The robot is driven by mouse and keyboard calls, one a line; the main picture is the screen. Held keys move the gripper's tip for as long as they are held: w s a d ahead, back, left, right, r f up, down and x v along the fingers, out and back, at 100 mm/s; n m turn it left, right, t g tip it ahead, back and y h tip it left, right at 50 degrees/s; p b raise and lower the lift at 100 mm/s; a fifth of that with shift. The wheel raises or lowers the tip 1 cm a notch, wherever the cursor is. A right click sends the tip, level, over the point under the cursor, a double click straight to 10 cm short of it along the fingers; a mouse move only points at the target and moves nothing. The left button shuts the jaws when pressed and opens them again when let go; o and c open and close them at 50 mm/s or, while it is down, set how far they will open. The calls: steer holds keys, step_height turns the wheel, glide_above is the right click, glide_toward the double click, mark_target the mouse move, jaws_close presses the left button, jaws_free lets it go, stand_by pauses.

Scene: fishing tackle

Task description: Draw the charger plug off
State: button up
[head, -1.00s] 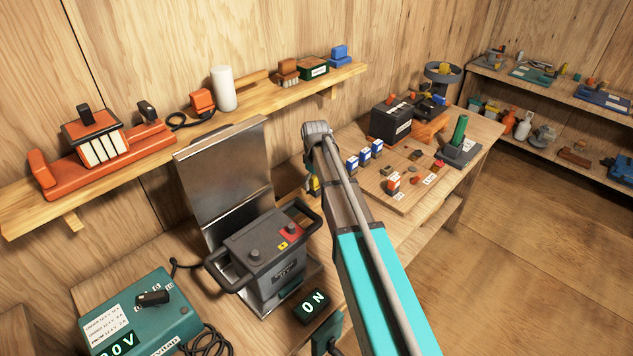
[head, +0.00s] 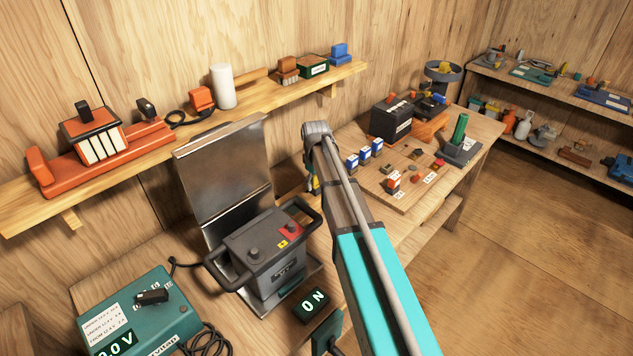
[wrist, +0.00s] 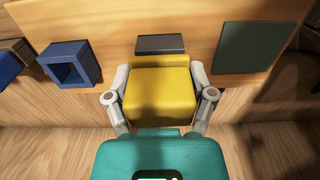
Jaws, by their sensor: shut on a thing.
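In the wrist view the yellow charger plug (wrist: 160,98) sits between the two grey fingers of my gripper (wrist: 158,80), which are shut on its left and right sides. A dark block (wrist: 160,43), seemingly the socket, is just beyond the plug on the wooden face. I cannot tell whether plug and block still touch. In the head view my arm hides most of the gripper; only a small yellow patch (head: 314,184) shows left of the arm's end, by the bench edge.
In the wrist view a blue open box (wrist: 70,65) is left of the plug and a dark green panel (wrist: 250,48) is right. In the head view a battery (head: 265,250) in an open metal box and a green charger unit (head: 140,315) stand left of my arm.

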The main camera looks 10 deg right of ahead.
steer(key=shift+r+p, duration=2.45)
steer(key=shift+p, duration=0.05)
steer(key=shift+s, duration=0.1)
